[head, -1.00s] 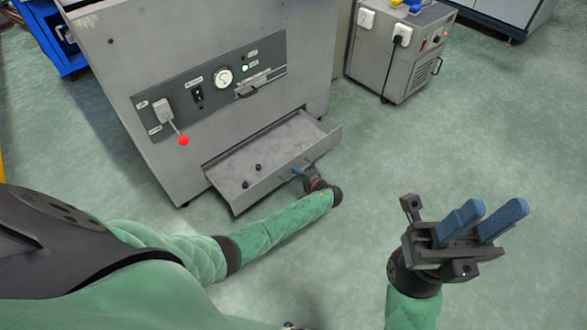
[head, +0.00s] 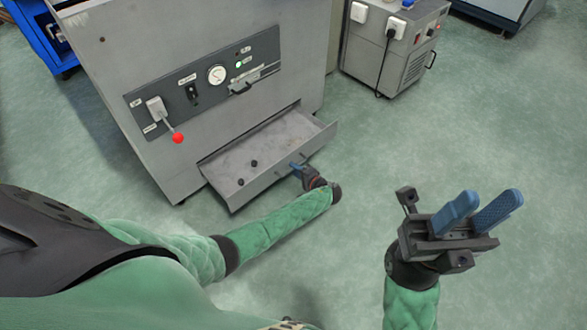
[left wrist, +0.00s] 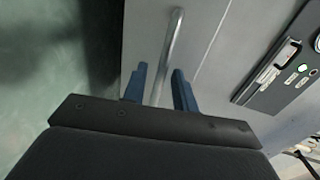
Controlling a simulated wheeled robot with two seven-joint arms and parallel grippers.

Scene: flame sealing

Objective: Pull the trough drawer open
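The trough drawer (head: 262,185) stands pulled out from the bottom of the grey machine, its grey tray visible from above. A silver bar handle (left wrist: 173,45) on its front shows in the left wrist view. My left gripper (head: 297,167) is low at the drawer front. In the left wrist view its blue fingers (left wrist: 159,82) stand on either side of the handle, with gaps visible, so it looks open around the bar. My right gripper (head: 478,212) is open and empty, raised over the floor at the right.
The grey machine (head: 140,60) carries a panel with a dial (head: 217,74) and a red-knobbed lever (head: 177,138). A grey wheeled unit (head: 390,50) stands at the back right. The green floor right of the drawer is clear.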

